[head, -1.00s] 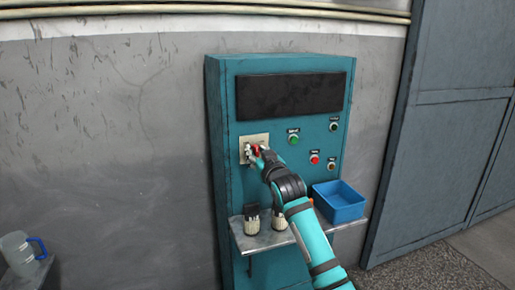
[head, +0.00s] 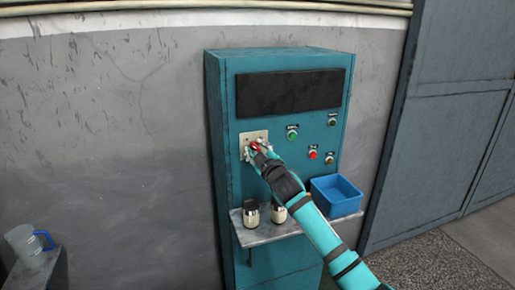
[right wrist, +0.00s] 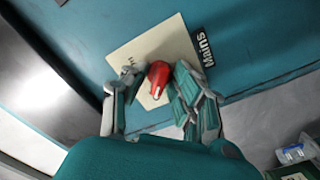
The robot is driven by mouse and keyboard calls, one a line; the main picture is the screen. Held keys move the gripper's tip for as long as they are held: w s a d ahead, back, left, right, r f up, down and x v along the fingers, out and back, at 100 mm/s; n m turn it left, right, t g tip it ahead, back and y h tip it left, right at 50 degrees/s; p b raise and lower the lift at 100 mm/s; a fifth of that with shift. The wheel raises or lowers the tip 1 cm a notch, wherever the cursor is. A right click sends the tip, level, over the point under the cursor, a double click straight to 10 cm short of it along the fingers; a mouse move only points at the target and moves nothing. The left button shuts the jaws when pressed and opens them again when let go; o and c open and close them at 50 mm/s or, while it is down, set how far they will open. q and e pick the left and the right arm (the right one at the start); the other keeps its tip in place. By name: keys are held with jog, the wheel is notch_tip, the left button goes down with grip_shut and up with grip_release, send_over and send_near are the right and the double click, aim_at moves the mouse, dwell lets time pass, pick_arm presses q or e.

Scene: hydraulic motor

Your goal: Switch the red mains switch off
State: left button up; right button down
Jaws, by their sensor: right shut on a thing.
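The red mains switch (head: 255,146) is a small red handle on a cream plate (head: 246,136) at the left of the teal cabinet's front. In the right wrist view the red handle (right wrist: 157,78) sits on the same plate, beside a dark "Mains" label (right wrist: 202,47). My right gripper (head: 257,149) is at the switch, its fingers shut on the handle from both sides. In the right wrist view the right gripper (right wrist: 160,74) partly covers the plate and its markings, so the switch setting cannot be read. My left gripper is not in view.
A metal shelf (head: 262,236) below holds two dark-topped containers (head: 251,213) and a blue bin (head: 336,196). Green and red buttons (head: 313,155) lie right of the switch under a dark panel (head: 290,92). A clear jug (head: 27,244) stands at far left.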

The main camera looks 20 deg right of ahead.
jog(key=shift+f, duration=0.1)
dwell(0.4)
jog(key=c, duration=1.3)
grip_release()
jog(key=shift+c, duration=0.2)
jog(key=s, duration=1.2)
jog(key=shift+d, duration=0.2)
